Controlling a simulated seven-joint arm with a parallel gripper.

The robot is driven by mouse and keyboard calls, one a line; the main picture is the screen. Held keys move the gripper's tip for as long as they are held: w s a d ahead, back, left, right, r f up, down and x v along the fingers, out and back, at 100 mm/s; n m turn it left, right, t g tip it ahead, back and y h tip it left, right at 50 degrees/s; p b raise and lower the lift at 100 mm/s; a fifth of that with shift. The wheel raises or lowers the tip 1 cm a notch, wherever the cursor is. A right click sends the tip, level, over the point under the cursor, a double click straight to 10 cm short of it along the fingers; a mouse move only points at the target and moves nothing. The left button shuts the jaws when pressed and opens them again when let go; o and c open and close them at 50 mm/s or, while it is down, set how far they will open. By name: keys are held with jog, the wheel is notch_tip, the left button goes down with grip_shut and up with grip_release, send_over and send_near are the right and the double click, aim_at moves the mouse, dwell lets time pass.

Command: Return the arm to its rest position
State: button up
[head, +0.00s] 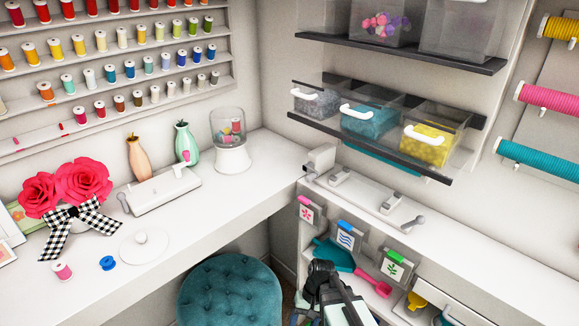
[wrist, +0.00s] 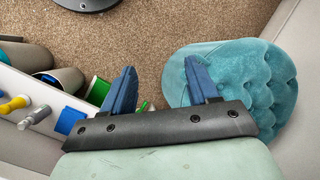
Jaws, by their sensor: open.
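My gripper (wrist: 158,82) shows in the wrist view with its two blue fingers spread wide apart and nothing between them. It points down over the brown carpet (wrist: 150,35). In the head view my dark and pale green arm (head: 337,298) is at the bottom centre, in front of the right-hand desk and to the right of the teal stool. The fingertips cannot be made out in that view. The teal tufted stool (head: 228,292) also shows at the right of the wrist view (wrist: 245,80), close beside the right finger.
The white desk (head: 225,220) holds red paper roses (head: 75,185), vases and spools. A right-hand desk (head: 480,235) has bins with picture labels (head: 345,236) on its front. Shelves with clear boxes (head: 370,118) hang above. Containers (wrist: 67,80) stand left of the fingers.

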jog(key=s+d+f+g+h, duration=0.1)
jog(key=s+d+f, duration=0.5)
jog(key=s+f, duration=0.3)
jog(key=s+d+f+g+h, duration=0.1)
jog(key=s+d+f, duration=0.6)
jog(key=s, duration=0.7)
notch_tip(320, 180, down, 2)
jog(key=shift+s+f+g+h, duration=0.1)
jog(key=shift+s+g+h, duration=0.2)
jog(key=shift+g+h, duration=0.15)
